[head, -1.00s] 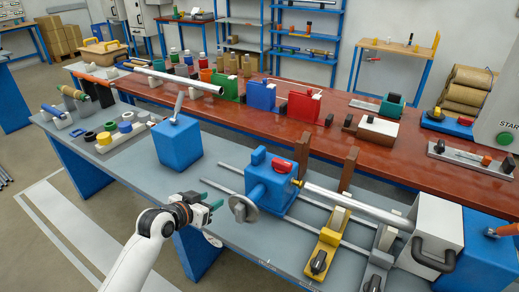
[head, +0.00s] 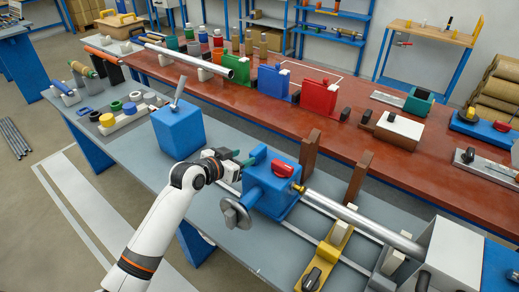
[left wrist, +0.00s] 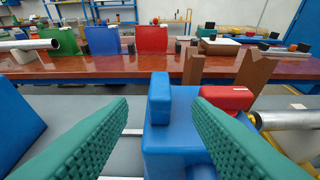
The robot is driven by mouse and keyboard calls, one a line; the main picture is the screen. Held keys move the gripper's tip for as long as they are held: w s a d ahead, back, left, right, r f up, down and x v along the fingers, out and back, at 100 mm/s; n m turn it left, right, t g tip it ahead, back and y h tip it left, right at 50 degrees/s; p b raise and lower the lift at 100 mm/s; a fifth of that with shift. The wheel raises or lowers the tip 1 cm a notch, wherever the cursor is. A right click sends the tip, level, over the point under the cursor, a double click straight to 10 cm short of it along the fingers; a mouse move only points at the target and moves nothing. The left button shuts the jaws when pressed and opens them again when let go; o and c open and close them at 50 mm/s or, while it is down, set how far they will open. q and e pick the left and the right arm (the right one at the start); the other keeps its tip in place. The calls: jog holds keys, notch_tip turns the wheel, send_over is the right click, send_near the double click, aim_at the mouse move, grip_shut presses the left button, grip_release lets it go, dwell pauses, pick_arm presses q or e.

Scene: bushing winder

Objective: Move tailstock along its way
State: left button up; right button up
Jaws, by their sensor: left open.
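The tailstock is a blue block (head: 272,187) with a grey handwheel (head: 237,212) on its near left side and a red lever (head: 282,168) on top. It sits on two parallel grey rails. A blue upright lug (left wrist: 159,97) rises from the tailstock. My left gripper (head: 245,158) is open at the tailstock's upper left. In the left wrist view its green ribbed fingers stand on either side of the lug, with a visible gap on each side; whether they are level with it in depth I cannot tell. My right gripper is not in view.
A metal bar (head: 365,223) runs right from the tailstock. A yellow clamp (head: 325,258) with a black knob sits on the rails. A blue box with a lever (head: 178,132) stands left of the gripper. Two brown posts (head: 309,157) stand behind the tailstock.

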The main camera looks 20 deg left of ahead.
aim_at(258, 152)
pick_arm(q)
jog(key=x, duration=0.4)
jog(key=shift+r, duration=0.1)
jog(key=x, duration=0.4)
jog(key=shift+w+d+f, duration=0.15)
jog(key=shift+w+f, duration=0.15)
jog(key=shift+w, duration=0.15)
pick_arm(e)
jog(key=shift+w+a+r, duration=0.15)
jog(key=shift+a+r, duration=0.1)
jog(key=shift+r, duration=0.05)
pick_arm(q)
jog(key=shift+c, duration=0.5)
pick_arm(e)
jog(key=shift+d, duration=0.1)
pick_arm(q)
grip_shut()
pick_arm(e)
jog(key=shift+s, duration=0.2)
